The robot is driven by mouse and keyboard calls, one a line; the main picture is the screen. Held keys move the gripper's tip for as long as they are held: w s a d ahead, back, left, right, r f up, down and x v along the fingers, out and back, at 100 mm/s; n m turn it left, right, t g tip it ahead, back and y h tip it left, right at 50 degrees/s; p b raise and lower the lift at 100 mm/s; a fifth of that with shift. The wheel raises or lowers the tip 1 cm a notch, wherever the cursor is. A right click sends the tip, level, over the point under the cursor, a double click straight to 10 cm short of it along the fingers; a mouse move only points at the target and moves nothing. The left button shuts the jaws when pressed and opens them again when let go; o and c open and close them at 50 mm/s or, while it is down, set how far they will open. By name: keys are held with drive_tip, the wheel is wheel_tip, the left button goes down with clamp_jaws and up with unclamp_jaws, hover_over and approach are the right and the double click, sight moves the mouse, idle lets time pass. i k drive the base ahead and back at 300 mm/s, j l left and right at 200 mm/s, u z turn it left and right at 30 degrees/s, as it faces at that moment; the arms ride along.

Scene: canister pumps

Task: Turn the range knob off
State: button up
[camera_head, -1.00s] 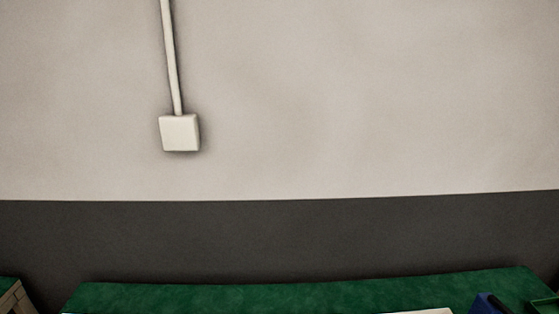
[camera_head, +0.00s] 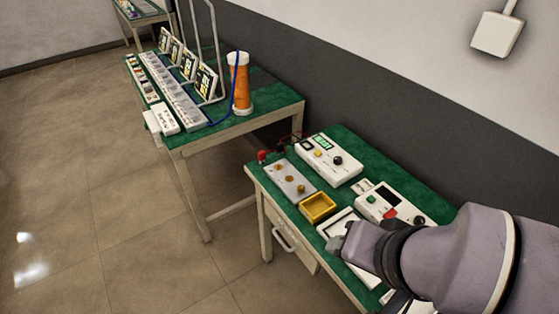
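A white box instrument (camera_head: 328,172) with a small green display (camera_head: 322,143) lies on the green bench top. A round black knob (camera_head: 337,160) sits on its face. A second white instrument (camera_head: 377,211) with a dark screen and a red part stands to its right, with another dark knob (camera_head: 418,220) close to my arm. No label is readable, so I cannot tell which is the range knob or how it is set. My arm comes in from the lower right. Its grey end (camera_head: 338,243) is above a white tray, apart from both knobs; its fingers cannot be made out.
A yellow tray (camera_head: 318,207) and a grey plate (camera_head: 291,182) with brass-coloured knobs lie on the near bench. A red object (camera_head: 262,156) is at its left corner. Another green bench holds an orange cylinder (camera_head: 240,88) and panels. Tiled floor (camera_head: 110,185) at left is clear.

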sight(337, 161)
drive_tip(key=i+j+u, duration=0.45)
drive_tip(key=i+u, duration=0.2)
drive_tip(key=i, duration=0.25)
